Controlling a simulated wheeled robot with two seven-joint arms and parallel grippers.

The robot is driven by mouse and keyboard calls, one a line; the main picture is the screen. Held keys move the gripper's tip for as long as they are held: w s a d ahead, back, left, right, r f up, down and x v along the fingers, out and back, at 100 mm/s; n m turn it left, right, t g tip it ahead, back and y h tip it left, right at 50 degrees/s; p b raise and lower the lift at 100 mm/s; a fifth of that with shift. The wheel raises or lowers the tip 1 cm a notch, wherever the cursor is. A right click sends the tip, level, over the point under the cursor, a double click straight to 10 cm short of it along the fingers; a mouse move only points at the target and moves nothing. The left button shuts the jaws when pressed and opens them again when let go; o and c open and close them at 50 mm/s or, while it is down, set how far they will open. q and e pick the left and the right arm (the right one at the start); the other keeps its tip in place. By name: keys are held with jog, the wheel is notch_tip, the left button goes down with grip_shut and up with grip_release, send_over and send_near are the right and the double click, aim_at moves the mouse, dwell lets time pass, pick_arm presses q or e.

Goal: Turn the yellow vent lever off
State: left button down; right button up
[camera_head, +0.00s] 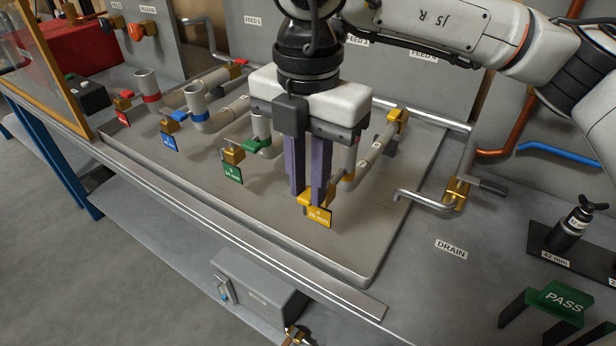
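My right gripper (308,198) points straight down over the front right of the raised steel plate, its two purple fingers a narrow gap apart. A yellow fitting (304,205) with a yellow 28 mm tag (319,218) is at the fingertips. The fingers hide part of it, so I cannot tell whether they grip it or only stand around it. A grey pipe (370,160) runs from behind it to another yellow fitting (397,116) at the back. I cannot tell which yellow part is the vent lever. My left gripper is not in view.
Green (232,173), blue (168,141) and red (122,118) tagged fittings with pipes stand to the left. A brass valve with a dark handle (487,186) is on the right, near the DRAIN label (451,250). A black stand (575,245) is at far right.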

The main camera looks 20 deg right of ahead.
grip_shut()
jog(key=shift+d, duration=0.1)
jog(key=shift+s+d+f+n+b, duration=0.1)
jog(key=shift+s+n+b, duration=0.05)
jog(key=shift+n+b, duration=0.35)
jog(key=shift+s+d+f+n+b, duration=0.1)
jog(key=shift+n+b, duration=0.3)
jog(key=shift+n, duration=0.1)
jog(key=d+n+b, duration=0.2)
jog(key=d+n, duration=0.4)
jog(key=n, duration=1)
jog(key=shift+r+b, duration=0.25)
jog(key=shift+b, duration=0.1)
jog(key=shift+s+d, duration=0.1)
